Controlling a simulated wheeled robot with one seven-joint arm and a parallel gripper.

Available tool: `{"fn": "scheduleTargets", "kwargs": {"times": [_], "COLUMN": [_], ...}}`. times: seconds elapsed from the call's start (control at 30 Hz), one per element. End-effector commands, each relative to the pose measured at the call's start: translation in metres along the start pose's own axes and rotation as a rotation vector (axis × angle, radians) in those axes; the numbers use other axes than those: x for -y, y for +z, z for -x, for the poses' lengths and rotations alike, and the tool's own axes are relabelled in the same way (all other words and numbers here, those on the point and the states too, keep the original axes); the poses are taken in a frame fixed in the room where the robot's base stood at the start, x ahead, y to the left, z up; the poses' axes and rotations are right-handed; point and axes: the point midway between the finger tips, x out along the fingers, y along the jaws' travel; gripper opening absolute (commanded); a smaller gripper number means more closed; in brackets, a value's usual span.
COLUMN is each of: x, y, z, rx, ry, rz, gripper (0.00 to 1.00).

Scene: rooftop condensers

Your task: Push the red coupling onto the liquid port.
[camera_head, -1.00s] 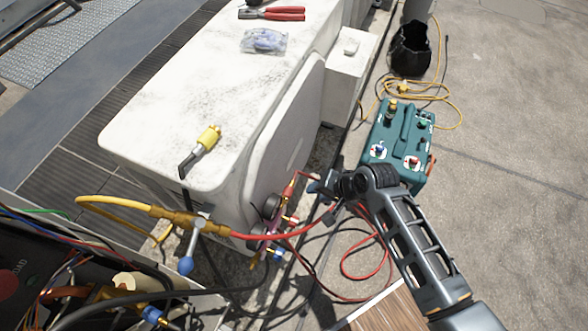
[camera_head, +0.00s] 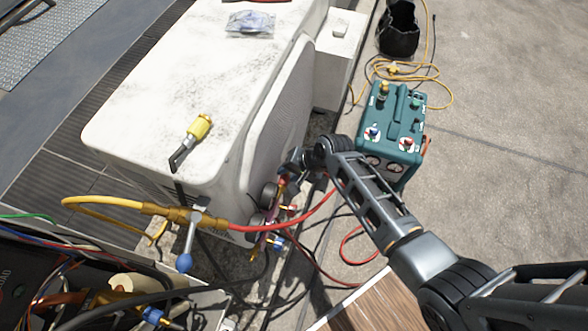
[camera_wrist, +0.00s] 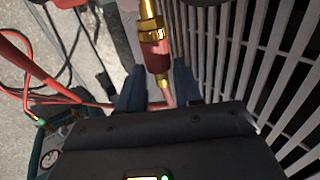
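The red coupling (camera_wrist: 155,52) shows in the wrist view as a red sleeve with brass ends, upright in the picture, with a red hose below it. My gripper (camera_wrist: 157,82) has its two dark fingers apart, one on each side of the hose and lower brass end. The red sleeve lies just beyond the fingertips, with no clear finger contact. In the head view my gripper (camera_head: 290,166) is beside the condenser's side, at the upper end of the gauge manifold (camera_head: 272,222), and hides most of the coupling there. I cannot tell which fitting is the liquid port.
The white condenser (camera_head: 190,85) stands left of my arm, its grille (camera_wrist: 245,55) close on the right in the wrist view. A teal machine (camera_head: 405,145) stands to the right. Red and black hoses lie around the manifold.

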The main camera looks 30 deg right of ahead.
Motion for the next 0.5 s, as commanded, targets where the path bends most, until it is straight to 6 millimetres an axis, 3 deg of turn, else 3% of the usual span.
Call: {"fn": "scheduleTargets", "kwargs": {"times": [0.27, 0.5], "x": [0.0003, 0.0002], "y": [-0.0001, -0.0002], "z": [-0.001, -0.0008], "rx": [0.0, -0.001], "ry": [-0.001, 0.0], "rz": [0.0, 0.0], "gripper": [0.33, 0.1]}}
